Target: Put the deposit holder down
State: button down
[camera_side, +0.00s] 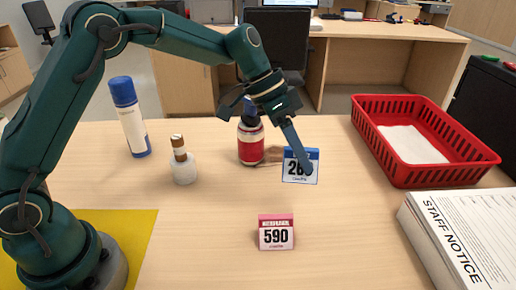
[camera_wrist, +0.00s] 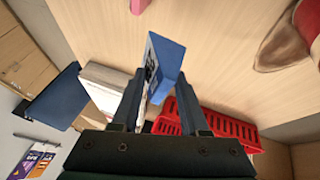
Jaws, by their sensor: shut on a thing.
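The deposit holder (camera_side: 293,177) is a small card stand with a blue top band and a number on white, partly hidden by a finger. It is right of the middle of the counter in the side view. My gripper (camera_side: 304,168) reaches down to it from the upper left and is shut on it. In the wrist view the blue holder (camera_wrist: 168,55) sits between the two fingertips of my gripper (camera_wrist: 160,75). It looks roughly upright; I cannot tell whether its base touches the counter.
A pink holder marked 590 (camera_side: 276,237) stands nearer the front. A red bottle (camera_side: 250,145), a white jar (camera_side: 183,172) and a blue-capped tube (camera_side: 133,125) are to the left. A red basket (camera_side: 425,178) and a paper stack (camera_side: 455,235) are to the right. Bare counter surrounds the pink holder.

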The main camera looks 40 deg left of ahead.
jog(key=s+d+r+m+g, duration=0.1)
jog(key=s+d+m, duration=0.2)
jog(key=s+d, duration=0.25)
jog(key=shift+h, duration=0.3)
jog(key=s+d+f, duration=0.1)
jog(key=d+f, duration=0.1)
jog(key=d, duration=0.1)
jog(key=s+d+f, duration=0.1)
jog(key=d+f, duration=0.1)
jog(key=d, duration=0.2)
jog(key=d+f, duration=0.2)
jog(key=d, duration=0.1)
jog(key=shift+s+d+f, duration=0.2)
jog(key=shift+s+d, duration=0.1)
jog(key=shift+s, duration=0.1)
jog(key=shift+f, duration=2)
jog(key=shift+c, duration=2.1)
grip_release()
jog(key=shift+f, duration=0.15)
